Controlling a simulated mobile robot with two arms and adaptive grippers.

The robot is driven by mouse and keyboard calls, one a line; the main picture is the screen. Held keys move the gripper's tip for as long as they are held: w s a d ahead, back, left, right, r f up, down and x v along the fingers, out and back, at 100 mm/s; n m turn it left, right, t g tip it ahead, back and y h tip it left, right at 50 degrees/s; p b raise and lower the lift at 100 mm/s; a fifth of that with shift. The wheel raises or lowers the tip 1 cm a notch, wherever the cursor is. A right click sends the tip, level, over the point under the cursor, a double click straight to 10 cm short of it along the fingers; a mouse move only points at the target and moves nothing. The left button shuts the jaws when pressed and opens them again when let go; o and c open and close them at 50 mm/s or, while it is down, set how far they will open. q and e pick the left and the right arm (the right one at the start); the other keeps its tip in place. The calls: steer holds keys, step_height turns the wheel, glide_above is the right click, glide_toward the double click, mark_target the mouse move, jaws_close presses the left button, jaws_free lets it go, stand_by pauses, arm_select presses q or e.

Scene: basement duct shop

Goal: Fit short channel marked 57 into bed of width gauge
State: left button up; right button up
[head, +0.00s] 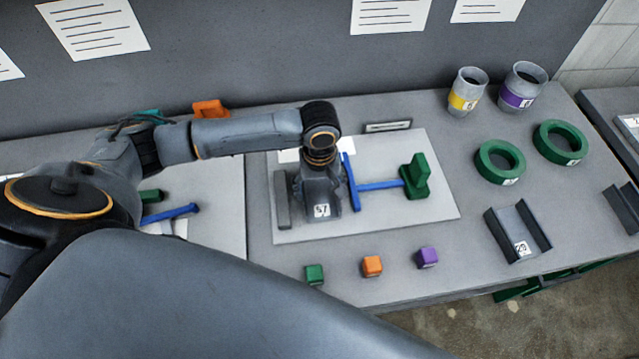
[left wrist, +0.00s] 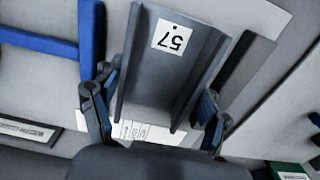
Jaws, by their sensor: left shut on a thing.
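The short channel marked 57 (head: 322,210) is dark grey, its label facing up. My left gripper (head: 320,180) is shut on it from above; the left wrist view shows the fingers (left wrist: 155,112) on either side of the channel (left wrist: 160,75). The channel is over the width gauge's bed, between a grey fixed bar (head: 282,200) on the left and a blue jaw (head: 350,182) on the right. The bar (left wrist: 240,75) and jaw (left wrist: 90,40) also show in the left wrist view. A blue rod joins the jaw to a green block (head: 415,178). I cannot tell whether the channel touches the bed.
Green, orange and purple cubes (head: 372,266) line the front of the white board (head: 440,205). Another channel, marked 29 (head: 518,232), two green rings (head: 500,162) and two grey cups (head: 467,92) stand on the right. A wall rises behind the bench.

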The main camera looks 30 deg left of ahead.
mark_target(320, 196)
arm_select(q)
steer(key=o, duration=1.3)
steer(key=shift+r, duration=0.1)
step_height(320, 196, up, 12)
steer(key=shift+f, duration=0.1)
